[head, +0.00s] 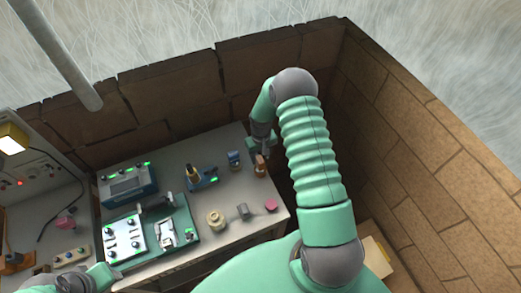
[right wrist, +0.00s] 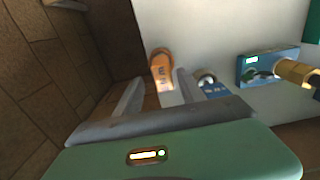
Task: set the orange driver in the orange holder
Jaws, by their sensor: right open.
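A small upright orange piece (head: 259,165), which looks like the orange driver, stands near the table's back right edge. My right gripper (head: 262,143) is just above and behind it. In the right wrist view the gripper (right wrist: 158,80) is open, with the orange piece (right wrist: 160,65) ahead between its fingertips; I cannot tell whether they touch it. An orange base (head: 14,262) at the far left may be the orange holder; it is partly cut off. Part of my left arm shows at the bottom left, but its fingers are not clear.
A blue piece (head: 234,158) stands close to the left of the orange one. A blue stand (head: 207,182) holds a dark and gold tool. A beige round piece (head: 215,219), a pink disc (head: 271,205) and a teal device (head: 128,186) are on the table. Brick walls enclose the back and right.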

